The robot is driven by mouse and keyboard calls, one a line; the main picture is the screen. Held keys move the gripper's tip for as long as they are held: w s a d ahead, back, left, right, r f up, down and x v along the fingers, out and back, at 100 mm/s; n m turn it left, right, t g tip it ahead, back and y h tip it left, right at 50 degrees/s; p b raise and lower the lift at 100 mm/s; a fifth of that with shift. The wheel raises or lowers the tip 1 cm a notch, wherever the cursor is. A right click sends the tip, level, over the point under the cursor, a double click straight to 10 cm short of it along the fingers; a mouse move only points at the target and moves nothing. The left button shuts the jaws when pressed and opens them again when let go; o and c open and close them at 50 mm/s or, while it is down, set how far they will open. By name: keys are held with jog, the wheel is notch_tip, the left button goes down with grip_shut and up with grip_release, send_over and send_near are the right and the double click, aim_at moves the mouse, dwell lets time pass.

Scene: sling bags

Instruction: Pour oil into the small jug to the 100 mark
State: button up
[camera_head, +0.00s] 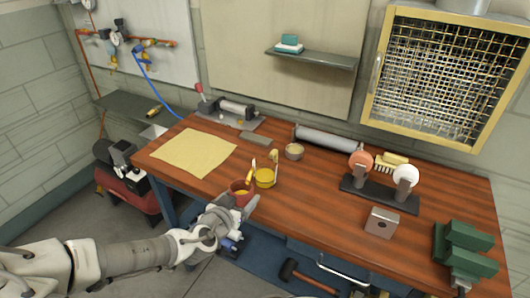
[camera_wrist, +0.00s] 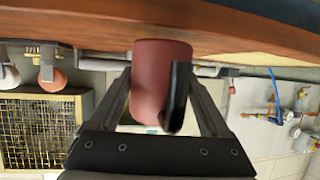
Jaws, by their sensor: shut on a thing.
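A dark red jug (camera_head: 240,189) is at the front edge of the wooden bench, with yellow showing inside its top. My gripper (camera_head: 247,204) is shut on this jug. In the wrist view the red jug (camera_wrist: 160,72) sits between the fingers, with a black strip, perhaps its handle, down one side. A small yellow vessel (camera_head: 265,179) stands on the bench just right of the red jug. A slim yellow piece (camera_head: 251,171) shows between the two; I cannot tell whether it is a spout or something else. Any marks on the vessels are too small to read.
A yellow cloth (camera_head: 194,151) lies on the left of the bench. A round tin (camera_head: 294,152) and a grey roller (camera_head: 328,139) are behind the vessels. A grinder (camera_head: 378,187), a metal block (camera_head: 382,222) and a green vise (camera_head: 464,247) stand to the right. Bare wood lies right of the vessels.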

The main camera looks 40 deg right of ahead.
aim_at(237, 194)
dwell(0.4)
jog(key=shift+r+p, duration=1.35)
jog(key=shift+r, duration=0.15)
